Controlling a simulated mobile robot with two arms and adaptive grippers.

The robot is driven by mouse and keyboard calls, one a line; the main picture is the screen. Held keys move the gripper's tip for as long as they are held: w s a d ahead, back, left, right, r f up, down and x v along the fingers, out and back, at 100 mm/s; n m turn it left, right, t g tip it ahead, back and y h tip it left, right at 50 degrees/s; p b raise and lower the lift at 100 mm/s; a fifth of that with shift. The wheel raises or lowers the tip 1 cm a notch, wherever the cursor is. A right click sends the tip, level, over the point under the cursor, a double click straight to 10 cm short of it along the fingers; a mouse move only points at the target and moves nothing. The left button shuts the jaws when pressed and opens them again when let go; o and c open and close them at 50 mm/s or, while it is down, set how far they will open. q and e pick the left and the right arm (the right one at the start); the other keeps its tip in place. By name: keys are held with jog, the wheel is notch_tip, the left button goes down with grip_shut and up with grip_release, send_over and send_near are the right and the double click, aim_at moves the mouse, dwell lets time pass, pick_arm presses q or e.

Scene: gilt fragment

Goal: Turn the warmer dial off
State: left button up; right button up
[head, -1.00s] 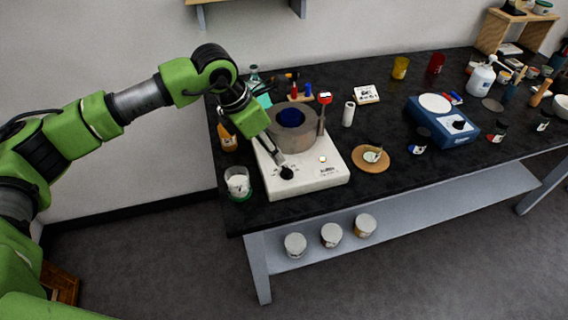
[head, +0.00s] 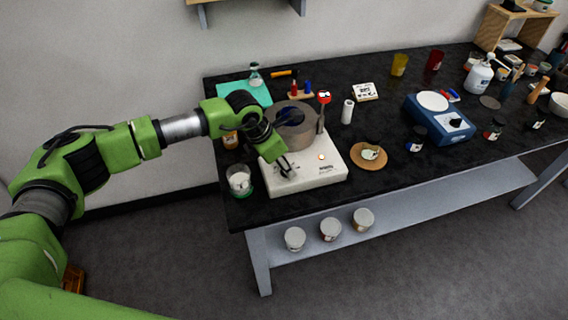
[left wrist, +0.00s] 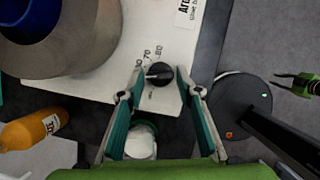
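The warmer (head: 318,172) is a white box with a grey round pot (head: 297,128) on top, at the table's left front. Its black dial (left wrist: 160,74) shows in the left wrist view, with a light pointer toward the left and printed numbers beside it. My left gripper (left wrist: 160,70) is open, with one finger at each side of the dial and small gaps visible between. In the head view my left gripper (head: 286,170) is over the warmer's front left corner and mostly hides the dial.
A white-filled jar (head: 239,180) stands close to the left of the warmer, and an orange bottle (left wrist: 35,128) is behind it. A small lamp (head: 321,157) on the warmer looks orange. A blue device (head: 440,120) stands further right.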

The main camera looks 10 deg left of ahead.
pick_arm(q)
jog(key=c, duration=0.5)
jog(key=shift+d+f+n+t+b, duration=0.1)
jog(key=shift+n+t+b, duration=0.2)
jog(key=shift+n+b, duration=0.55)
jog(key=n+y+b, duration=0.1)
jog(key=n+b, duration=0.1)
jog(key=b, duration=0.1)
jog(key=n+y+b, duration=0.1)
jog(key=n+b, duration=0.2)
jog(key=n+t+y+b, duration=0.1)
jog(key=n+b, duration=0.2)
jog(key=b, duration=0.1)
jog(key=shift+s+d, duration=0.1)
jog(key=shift+d, duration=0.25)
jog(key=shift+r+n+y+b, duration=0.2)
jog(key=shift+n+y+b, duration=0.4)
jog(key=shift+n+b, duration=0.5)
